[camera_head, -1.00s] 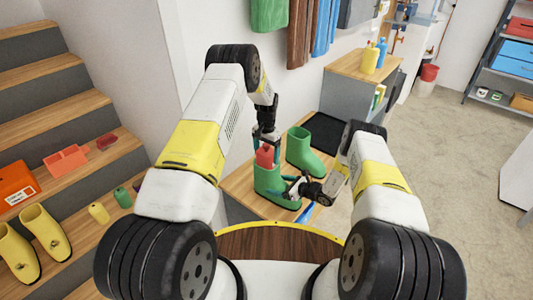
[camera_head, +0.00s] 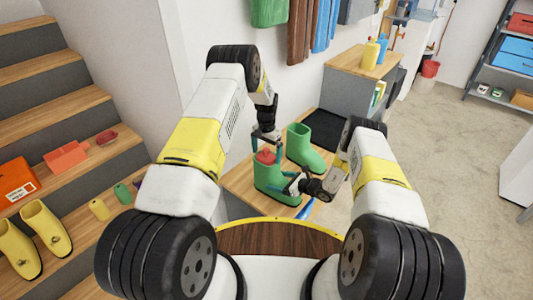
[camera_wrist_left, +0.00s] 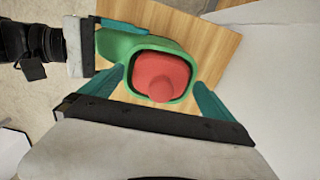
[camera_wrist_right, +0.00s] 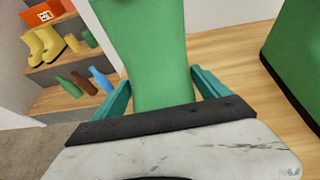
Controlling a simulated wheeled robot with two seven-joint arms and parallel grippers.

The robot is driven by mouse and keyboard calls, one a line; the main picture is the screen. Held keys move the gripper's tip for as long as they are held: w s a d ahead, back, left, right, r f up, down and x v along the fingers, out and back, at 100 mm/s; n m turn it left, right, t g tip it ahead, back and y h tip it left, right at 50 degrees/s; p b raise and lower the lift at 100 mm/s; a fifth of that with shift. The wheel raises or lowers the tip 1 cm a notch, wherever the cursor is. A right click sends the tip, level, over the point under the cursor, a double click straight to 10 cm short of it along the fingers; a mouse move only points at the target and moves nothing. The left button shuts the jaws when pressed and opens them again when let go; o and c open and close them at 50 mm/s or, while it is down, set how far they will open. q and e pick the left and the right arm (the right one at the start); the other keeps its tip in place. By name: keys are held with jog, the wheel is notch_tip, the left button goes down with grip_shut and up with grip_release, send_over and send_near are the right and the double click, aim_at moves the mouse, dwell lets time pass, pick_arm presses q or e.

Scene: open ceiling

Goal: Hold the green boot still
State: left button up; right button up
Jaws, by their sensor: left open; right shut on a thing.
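A green boot (camera_head: 268,182) stands upright on the wooden bench, with a red thing (camera_wrist_left: 160,75) sitting in its opening. My right gripper (camera_head: 294,184) is shut on this boot from the side; the right wrist view shows the green boot (camera_wrist_right: 150,50) between its fingers. My left gripper (camera_head: 266,148) is open just above the boot's top, its fingers on either side of the opening and apart from the red thing. The red thing's lower part is hidden inside the boot. A second green boot (camera_head: 303,148) stands behind, untouched.
A black tray (camera_head: 327,126) lies on the bench (camera_head: 238,183) behind the boots. A wooden-topped cabinet with bottles (camera_head: 372,55) stands further back. Steps at left hold yellow boots (camera_head: 45,228), an orange box (camera_head: 15,187) and small bottles. Garments hang above.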

pick_arm(q)
notch_tip(320, 180, up, 12)
dwell(0.5)
pick_arm(e)
jog(key=o, duration=1.7)
